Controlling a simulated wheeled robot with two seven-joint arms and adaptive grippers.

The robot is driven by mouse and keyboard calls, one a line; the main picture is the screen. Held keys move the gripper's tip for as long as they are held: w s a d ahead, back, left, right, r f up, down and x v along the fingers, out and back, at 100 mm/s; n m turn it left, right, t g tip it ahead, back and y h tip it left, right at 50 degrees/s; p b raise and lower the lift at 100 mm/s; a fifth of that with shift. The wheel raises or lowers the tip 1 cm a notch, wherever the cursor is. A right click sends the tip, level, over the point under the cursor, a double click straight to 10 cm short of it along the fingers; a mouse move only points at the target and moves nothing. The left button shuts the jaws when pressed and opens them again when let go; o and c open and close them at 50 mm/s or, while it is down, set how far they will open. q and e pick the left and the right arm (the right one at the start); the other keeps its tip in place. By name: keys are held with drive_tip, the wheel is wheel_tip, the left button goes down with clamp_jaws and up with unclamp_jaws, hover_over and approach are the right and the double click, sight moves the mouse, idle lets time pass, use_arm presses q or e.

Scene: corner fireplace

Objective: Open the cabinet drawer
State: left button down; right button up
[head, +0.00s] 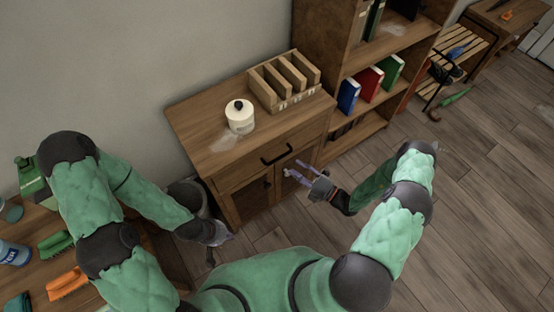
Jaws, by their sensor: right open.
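The wooden cabinet (200,125) stands against the wall in the middle of the head view. Its drawer (304,138) runs across the top of the front, with a black bar handle (277,156), and looks closed. Two doors sit below the drawer. My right gripper (295,171) is open in front of the cabinet, its fingers pointing at the front, lower and right of the drawer handle. It looks empty and apart from the handle. My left gripper (222,240) hangs low to the left of the cabinet front; its fingers are too unclear to judge.
A white canister (240,116) and a wooden divided organizer (266,91) stand on the cabinet top. A bookshelf (340,58) adjoins the right side. A grey bin (187,192) is at the left. A table with brushes (66,284) is at lower left. The floor at right is mostly clear.

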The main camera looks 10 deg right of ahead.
sight(278, 158)
drive_tip(key=b+x, duration=0.1)
drive_tip(key=x, duration=0.7)
drive_tip(key=shift+w+a+r+b, duration=0.1)
drive_tip(key=shift+w+a+b, duration=0.1)
drive_tip(key=shift+a+b, duration=0.1)
clamp_jaws()
